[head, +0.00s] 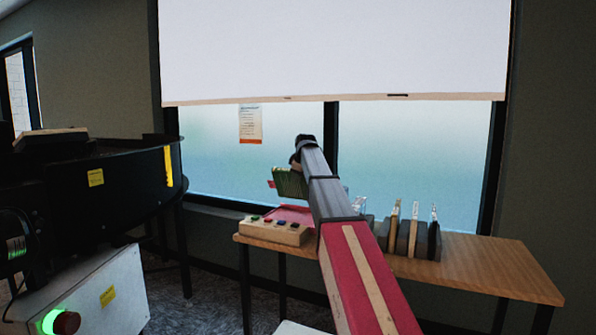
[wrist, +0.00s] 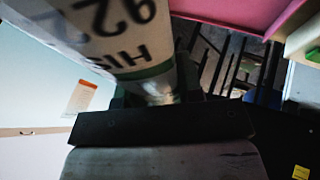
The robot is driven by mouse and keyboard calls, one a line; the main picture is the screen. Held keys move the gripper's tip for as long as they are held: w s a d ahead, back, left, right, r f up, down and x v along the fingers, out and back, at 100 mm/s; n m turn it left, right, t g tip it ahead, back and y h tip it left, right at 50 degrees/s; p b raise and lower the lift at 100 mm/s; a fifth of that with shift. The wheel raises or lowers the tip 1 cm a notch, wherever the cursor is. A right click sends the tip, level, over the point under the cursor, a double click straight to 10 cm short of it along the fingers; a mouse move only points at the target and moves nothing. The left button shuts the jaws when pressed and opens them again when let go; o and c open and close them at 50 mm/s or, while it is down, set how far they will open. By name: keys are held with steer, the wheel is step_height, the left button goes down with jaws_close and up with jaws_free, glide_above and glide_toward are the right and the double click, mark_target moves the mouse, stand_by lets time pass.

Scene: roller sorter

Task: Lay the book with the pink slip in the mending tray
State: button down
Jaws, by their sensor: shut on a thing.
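My gripper (head: 297,163) is shut on a green-striped book (head: 290,182), held in the air above the table. A small pink slip (head: 271,184) sticks out at the book's left side. In the wrist view the held book (wrist: 100,35) shows a white spine label with upside-down lettering, and my gripper (wrist: 160,95) is at its lower end. The pink-red mending tray (head: 291,213) lies on the table below the book, partly hidden by my arm. The tray's pink edge (wrist: 235,12) also shows at the top of the wrist view.
A wooden box with coloured buttons (head: 273,232) stands in front of the tray. Several dark upright holders with thin items (head: 412,238) stand right of my arm on the wooden table (head: 485,265). A dark round machine (head: 100,185) stands at the left. A window is behind.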

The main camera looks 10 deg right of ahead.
step_height(320, 180, down, 6)
steer(key=shift+f, duration=0.15)
stand_by(0.6)
steer(key=c, duration=0.7)
jaws_free()
steer(key=shift+f, duration=0.1)
steer(key=shift+s, duration=0.1)
steer(key=v, duration=0.9)
stand_by(0.3)
